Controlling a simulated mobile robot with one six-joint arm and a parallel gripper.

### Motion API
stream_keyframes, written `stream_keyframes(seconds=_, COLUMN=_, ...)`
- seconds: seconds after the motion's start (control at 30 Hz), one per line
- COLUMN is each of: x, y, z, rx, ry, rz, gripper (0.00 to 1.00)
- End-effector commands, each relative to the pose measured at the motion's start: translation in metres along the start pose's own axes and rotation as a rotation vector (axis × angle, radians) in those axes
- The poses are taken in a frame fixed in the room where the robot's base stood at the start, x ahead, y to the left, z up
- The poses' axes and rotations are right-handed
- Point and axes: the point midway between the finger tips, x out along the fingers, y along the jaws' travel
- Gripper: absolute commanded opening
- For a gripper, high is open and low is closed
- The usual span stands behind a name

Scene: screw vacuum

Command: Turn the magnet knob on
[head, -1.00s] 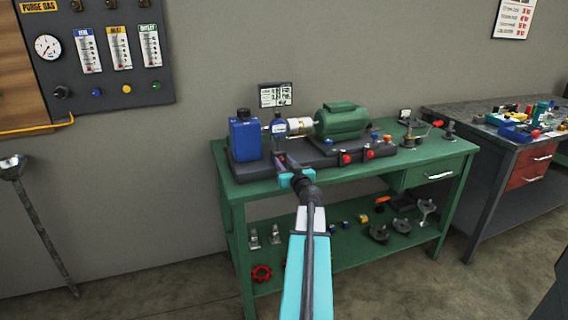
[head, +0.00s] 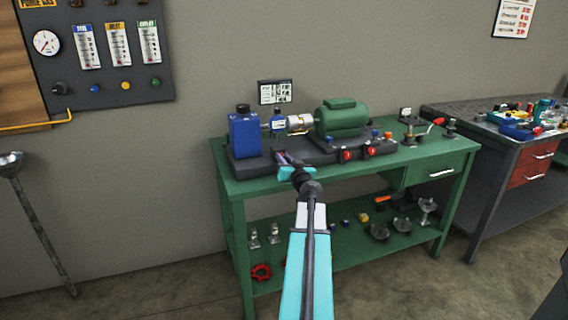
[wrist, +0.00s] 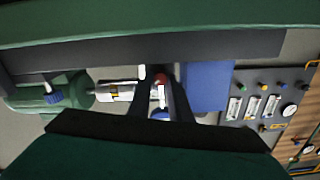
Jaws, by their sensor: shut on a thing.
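A red knob (wrist: 160,79) shows between the two fingers of my gripper (wrist: 163,95) in the wrist view, which is turned upside down. My gripper is shut on this knob, and the fingers hide most of it. In the head view my gripper (head: 282,157) reaches the front of the black base, just right of the blue tank (head: 244,136). I cannot read the knob's on or off mark. Two more red knobs, one left (head: 346,155) and one right (head: 370,151), sit on the front of the base further right.
A green motor (head: 341,119) and a silver coupling (head: 300,124) stand on the black base, on a green workbench (head: 420,156). A clamp with a red handle (head: 437,122) stands to the right. The lower shelf holds several loose parts.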

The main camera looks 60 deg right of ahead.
Motion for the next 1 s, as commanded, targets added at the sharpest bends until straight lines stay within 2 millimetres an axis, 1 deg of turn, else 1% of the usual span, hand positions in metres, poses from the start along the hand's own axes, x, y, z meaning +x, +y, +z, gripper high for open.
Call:
stream_keyframes(seconds=0.03, x=-0.0001, y=0.0016, z=0.0032, rx=0.027, ry=0.001, rz=0.001, gripper=0.0)
stream_keyframes(seconds=0.1, x=-0.0001, y=0.0017, z=0.0034, rx=0.069, ry=0.001, rz=0.002, gripper=0.0)
stream_keyframes(seconds=0.7, x=0.0, y=0.0022, z=0.0015, rx=0.45, ry=0.001, rz=0.001, gripper=0.0)
stream_keyframes(seconds=1.0, x=0.0001, y=0.0021, z=0.0011, rx=0.566, ry=0.0, rz=0.001, gripper=0.0)
